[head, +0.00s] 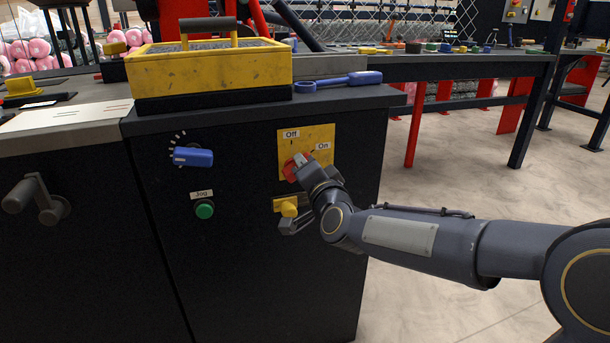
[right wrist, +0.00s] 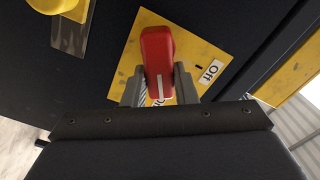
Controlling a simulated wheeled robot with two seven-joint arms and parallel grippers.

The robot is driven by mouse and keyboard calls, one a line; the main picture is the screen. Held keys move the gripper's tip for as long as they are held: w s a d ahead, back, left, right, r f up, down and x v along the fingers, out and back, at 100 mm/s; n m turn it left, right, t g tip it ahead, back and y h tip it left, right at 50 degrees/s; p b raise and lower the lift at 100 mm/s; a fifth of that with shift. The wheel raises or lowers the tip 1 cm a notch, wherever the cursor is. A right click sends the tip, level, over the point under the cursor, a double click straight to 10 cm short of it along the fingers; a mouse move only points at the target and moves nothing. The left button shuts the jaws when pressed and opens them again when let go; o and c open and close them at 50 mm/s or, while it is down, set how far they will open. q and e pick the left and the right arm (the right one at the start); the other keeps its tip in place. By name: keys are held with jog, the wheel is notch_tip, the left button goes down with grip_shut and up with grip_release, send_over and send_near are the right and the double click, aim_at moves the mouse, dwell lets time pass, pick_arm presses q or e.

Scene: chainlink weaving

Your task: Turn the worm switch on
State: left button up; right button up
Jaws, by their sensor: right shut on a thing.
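The worm switch is a red rotary knob (head: 289,171) on a yellow plate (head: 284,152) on the dark cabinet front. The plate carries "Off" at its upper left and "On" at its right. My right gripper (head: 303,166) is shut on the red knob. In the right wrist view the knob (right wrist: 157,52) sits between the fingers of my gripper (right wrist: 160,82). A white line on it points down in that view, towards a partly hidden label. The "Off" label (right wrist: 210,72) lies to the right, off the line's direction. My left gripper is not in view.
A yellow button (head: 289,207) sits just below the switch plate, close to my gripper. A blue knob (head: 193,157) and a green Jog button (head: 205,210) are further left. A yellow box (head: 208,72) and a blue wrench (head: 340,82) lie on top. Open floor is at right.

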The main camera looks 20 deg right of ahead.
jog(key=shift+f, duration=0.1)
dwell(0.5)
jog(key=o, duration=1)
jog(key=shift+s, duration=0.1)
jog(key=s+p, duration=0.1)
jog(key=s, duration=0.6)
jog(key=shift+s+d, duration=0.15)
jog(key=shift+s, duration=0.15)
jog(key=shift+s, duration=0.1)
